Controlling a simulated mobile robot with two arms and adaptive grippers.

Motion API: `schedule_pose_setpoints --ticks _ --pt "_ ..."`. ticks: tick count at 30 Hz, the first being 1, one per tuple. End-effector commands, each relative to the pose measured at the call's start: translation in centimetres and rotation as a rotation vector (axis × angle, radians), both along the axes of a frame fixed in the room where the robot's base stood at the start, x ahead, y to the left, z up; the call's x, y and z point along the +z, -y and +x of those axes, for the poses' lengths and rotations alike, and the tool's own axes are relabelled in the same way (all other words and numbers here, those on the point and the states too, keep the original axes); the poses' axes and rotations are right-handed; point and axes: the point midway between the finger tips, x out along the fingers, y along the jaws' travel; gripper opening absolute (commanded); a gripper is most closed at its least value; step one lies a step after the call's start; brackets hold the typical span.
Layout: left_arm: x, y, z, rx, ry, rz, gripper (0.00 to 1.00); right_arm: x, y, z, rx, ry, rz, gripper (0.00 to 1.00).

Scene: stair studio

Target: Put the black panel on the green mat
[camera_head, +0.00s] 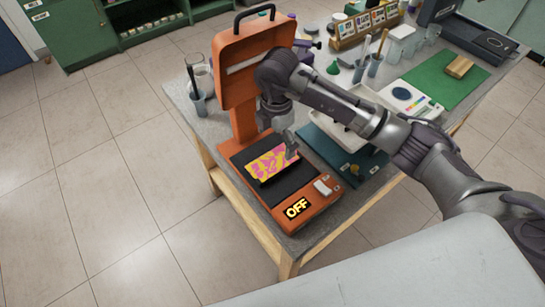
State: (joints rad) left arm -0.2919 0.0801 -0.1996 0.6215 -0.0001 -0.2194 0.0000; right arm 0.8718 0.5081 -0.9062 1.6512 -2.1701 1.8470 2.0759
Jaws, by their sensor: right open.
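The green mat (432,77) lies on the table at the upper right, with a small tan wooden block (459,67) on it. A black flat piece (286,191) lies on the base of the orange press, under a yellow and pink patterned sheet (270,163). I cannot tell whether this black piece is a loose panel or the press's own pad. My right gripper (290,149) is open, fingers pointing down at the right end of the patterned sheet; contact is unclear. My left gripper is not in view.
The orange press (239,116) stands tall at the table's left, its base marked OFF. A dark teal mat (327,147) and a white tray (347,131) lie partly behind my right arm. Cups with tools, white containers and a sample rack (367,24) crowd the back.

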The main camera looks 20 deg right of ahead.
Motion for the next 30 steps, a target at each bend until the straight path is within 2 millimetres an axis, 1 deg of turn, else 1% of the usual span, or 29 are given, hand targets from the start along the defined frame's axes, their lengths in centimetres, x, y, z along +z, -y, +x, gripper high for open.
schedule_pose_setpoints --ticks 1,3,6,8,11,15,17,21,28,29,30 --pt "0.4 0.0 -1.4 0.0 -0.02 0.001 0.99 -0.8 0.0 -0.1 0.0 -0.005 0.0 1.0" --pt "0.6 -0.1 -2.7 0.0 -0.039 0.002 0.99 -1.8 0.0 0.0 0.0 -0.003 0.0 1.0" --pt "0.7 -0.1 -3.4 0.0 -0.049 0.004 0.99 -2.8 0.0 0.0 0.0 -0.002 0.002 1.0" --pt "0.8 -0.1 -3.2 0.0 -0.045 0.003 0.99 -3.2 -0.1 0.0 0.001 0.0 0.001 1.0" --pt "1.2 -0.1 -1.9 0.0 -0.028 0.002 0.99 -3.9 -0.2 0.1 0.002 -0.003 0.001 1.0" --pt "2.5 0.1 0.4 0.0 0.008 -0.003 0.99 -5.9 -0.3 0.4 0.001 -0.004 0.002 1.0" --pt "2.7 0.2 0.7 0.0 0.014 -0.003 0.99 -6.9 -0.4 0.4 0.001 -0.003 0.002 1.0" --pt "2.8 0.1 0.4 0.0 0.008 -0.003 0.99 -8.3 -0.4 0.5 0.002 -0.002 0.002 1.0" --pt "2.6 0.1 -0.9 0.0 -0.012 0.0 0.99 -8.5 -0.3 0.5 0.003 0.001 0.003 1.0" --pt "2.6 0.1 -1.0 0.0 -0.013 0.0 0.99 -8.5 -0.3 0.5 0.003 0.001 0.003 0.98" --pt "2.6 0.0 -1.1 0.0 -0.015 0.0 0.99 -8.5 -0.3 0.5 0.003 0.001 0.003 0.92"
